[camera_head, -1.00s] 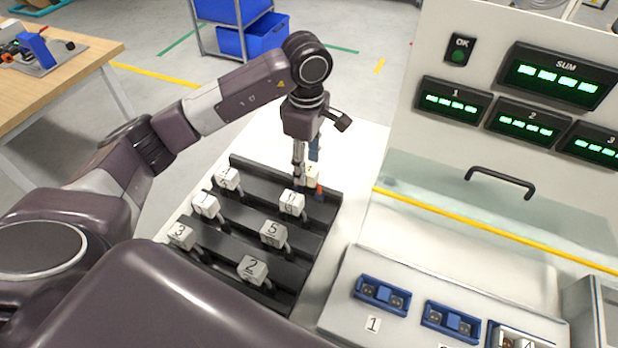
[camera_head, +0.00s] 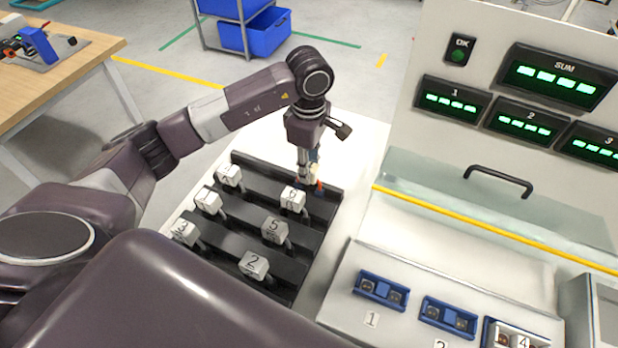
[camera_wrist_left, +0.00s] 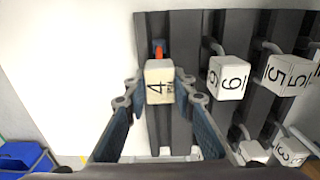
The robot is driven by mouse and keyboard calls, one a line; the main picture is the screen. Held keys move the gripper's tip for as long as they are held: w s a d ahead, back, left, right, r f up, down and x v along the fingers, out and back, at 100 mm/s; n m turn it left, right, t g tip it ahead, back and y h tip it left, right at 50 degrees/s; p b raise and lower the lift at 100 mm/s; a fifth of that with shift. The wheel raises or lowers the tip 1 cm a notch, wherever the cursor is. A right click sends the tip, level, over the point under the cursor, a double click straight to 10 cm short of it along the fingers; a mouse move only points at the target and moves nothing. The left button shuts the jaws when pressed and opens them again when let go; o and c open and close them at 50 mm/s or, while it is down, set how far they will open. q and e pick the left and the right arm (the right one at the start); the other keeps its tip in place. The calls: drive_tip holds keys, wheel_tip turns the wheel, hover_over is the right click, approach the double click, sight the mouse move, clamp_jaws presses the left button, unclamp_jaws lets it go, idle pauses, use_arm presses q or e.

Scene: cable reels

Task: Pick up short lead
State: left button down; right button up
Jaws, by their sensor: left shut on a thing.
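A white block marked 4 (camera_wrist_left: 159,83) with a small orange part (camera_wrist_left: 159,53) behind it shows in the left wrist view; it appears to be the tag of a lead. My left gripper (camera_wrist_left: 158,90) has its two fingers closed on either side of this block. In the head view the left gripper (camera_head: 309,178) points down at the back right end of the black rack (camera_head: 265,168), partly hiding the block and the orange part (camera_head: 320,186). I cannot tell whether the block still touches the rack. My right gripper is not in view.
Other numbered white blocks stand in the rack, among them 5 (camera_head: 275,230), 2 (camera_head: 254,265) and 3 (camera_head: 185,232). One block (camera_head: 293,198) stands close in front of the gripper. To the right are blue sockets (camera_head: 381,290) and a panel with green displays (camera_head: 558,80).

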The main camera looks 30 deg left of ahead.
use_arm(q)
drive_tip(key=shift+w+r, duration=0.1)
drive_tip(key=shift+r, duration=0.35)
wheel_tip(320, 180, up, 6)
drive_tip(key=shift+w+r+b, duration=0.1)
drive_tip(key=shift+r+b, duration=0.15)
drive_tip(key=shift+b, duration=1)
wheel_tip(320, 180, up, 13)
drive_tip(key=shift+f, duration=0.15)
drive_tip(key=shift+s+f, duration=0.1)
drive_tip(key=shift+s, duration=0.1)
